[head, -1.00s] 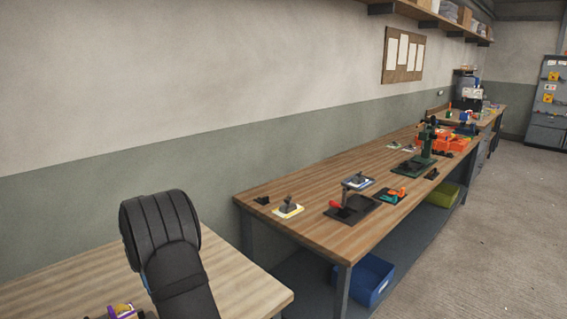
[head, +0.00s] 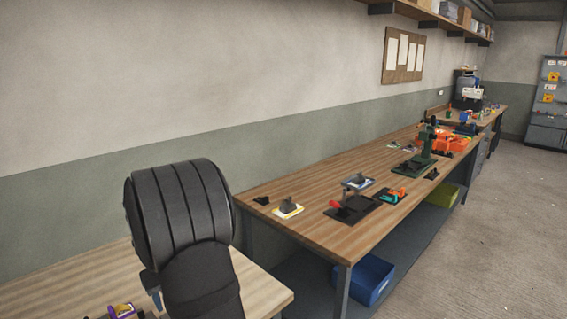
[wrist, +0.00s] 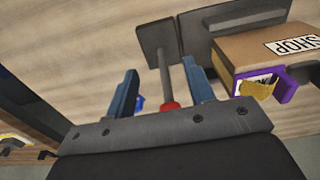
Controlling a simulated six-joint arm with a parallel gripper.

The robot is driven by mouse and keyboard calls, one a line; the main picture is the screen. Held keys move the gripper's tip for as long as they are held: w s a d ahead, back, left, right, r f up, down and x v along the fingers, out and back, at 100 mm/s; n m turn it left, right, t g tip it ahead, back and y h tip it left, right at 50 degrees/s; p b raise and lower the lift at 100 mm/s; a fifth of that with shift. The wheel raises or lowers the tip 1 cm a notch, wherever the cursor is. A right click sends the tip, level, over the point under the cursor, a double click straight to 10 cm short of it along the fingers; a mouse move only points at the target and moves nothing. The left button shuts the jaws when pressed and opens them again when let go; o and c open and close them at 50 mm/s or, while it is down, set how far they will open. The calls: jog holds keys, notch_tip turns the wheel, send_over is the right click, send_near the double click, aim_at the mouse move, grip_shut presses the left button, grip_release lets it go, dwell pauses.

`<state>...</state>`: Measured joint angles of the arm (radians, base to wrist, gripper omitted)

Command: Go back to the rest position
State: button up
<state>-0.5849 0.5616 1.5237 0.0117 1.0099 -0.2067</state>
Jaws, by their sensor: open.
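My gripper shows in the wrist view (wrist: 160,95) with its two blue-grey fingers spread apart. Nothing is held between them. Below and beyond the fingers are a grey metal piece with a rod and a red knob (wrist: 170,106), lying over the light wooden bench (wrist: 80,35); I cannot tell how near they are to the fingertips. In the head view my dark arm rises over the near bench (head: 60,281), and one blue-grey finger shows at its lower left.
A cardboard box marked SHOP (wrist: 265,50) and a purple holder (wrist: 287,85) stand right of the fingers. The long bench (head: 300,235) bears several tools and fixtures. A blue bin (head: 365,280) sits beneath it. The air above the near bench looks clear.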

jog(key=s+d+r+t+y, duration=0.2)
jog(key=s+d+r, duration=0.2)
jog(key=r, duration=0.1)
jog(key=shift+r+t+y, duration=0.35)
jog(key=shift+t+y, duration=0.05)
dwell(0.5)
jog(key=shift+o, duration=0.2)
jog(key=o, duration=1.1)
jog(key=w+a+r+n+g+h, duration=0.2)
jog(key=w+a+r+n, duration=0.3)
jog(key=r+n, duration=0.35)
jog(key=w+a+r+n+g+h, duration=0.2)
jog(key=w+a+r+n, duration=0.3)
jog(key=r+n, duration=0.3)
jog(key=shift+n, duration=0.75)
jog(key=f, duration=1)
jog(key=shift+s+d+f, duration=0.3)
jog(key=shift+f, duration=0.05)
jog(key=shift+r, duration=0.1)
jog(key=r, duration=1)
jog(key=shift+w+a, duration=0.35)
